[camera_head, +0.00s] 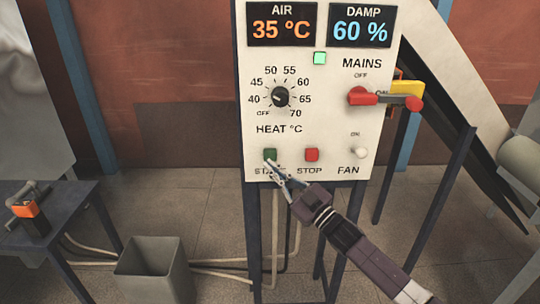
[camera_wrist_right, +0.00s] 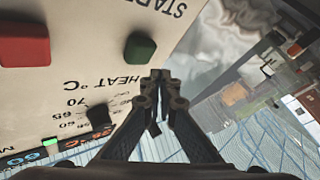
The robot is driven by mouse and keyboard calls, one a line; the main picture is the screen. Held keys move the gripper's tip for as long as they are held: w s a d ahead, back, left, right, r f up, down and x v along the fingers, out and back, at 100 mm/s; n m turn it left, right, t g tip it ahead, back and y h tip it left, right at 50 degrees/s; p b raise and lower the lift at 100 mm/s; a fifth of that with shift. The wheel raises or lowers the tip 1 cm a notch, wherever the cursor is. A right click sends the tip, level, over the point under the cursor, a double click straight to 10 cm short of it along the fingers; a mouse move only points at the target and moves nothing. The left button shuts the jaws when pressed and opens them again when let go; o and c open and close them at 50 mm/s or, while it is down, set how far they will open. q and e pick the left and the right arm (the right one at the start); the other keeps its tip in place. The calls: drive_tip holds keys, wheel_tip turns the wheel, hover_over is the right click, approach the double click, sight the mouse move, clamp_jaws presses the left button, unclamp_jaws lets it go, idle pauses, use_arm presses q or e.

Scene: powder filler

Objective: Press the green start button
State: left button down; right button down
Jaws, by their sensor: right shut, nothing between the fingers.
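The green start button (camera_head: 270,154) is on the lower left of the white control panel (camera_head: 325,125), above the partly covered START label. My right gripper (camera_head: 268,167) reaches up from the lower right, with its tips just below the green button. In the right wrist view, the green button (camera_wrist_right: 140,47) stands out from the panel, to the upper left of the shut, empty fingertips (camera_wrist_right: 155,78). The tips do not cover it there; I cannot tell whether they touch the panel. My left gripper is not in view.
A red stop button (camera_head: 311,154) is right of the green one. The panel also has a heat dial (camera_head: 280,97), a red mains handle (camera_head: 362,97), a fan switch (camera_head: 361,152) and a lit green lamp (camera_head: 320,58). A grey bin (camera_head: 155,270) stands on the floor.

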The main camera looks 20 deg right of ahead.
drive_tip(key=s, duration=0.1)
drive_tip(key=s+a+p, duration=0.1)
drive_tip(key=s, duration=0.1)
drive_tip(key=shift+s+r, duration=0.1)
drive_tip(key=shift+s, duration=0.2)
idle(0.4)
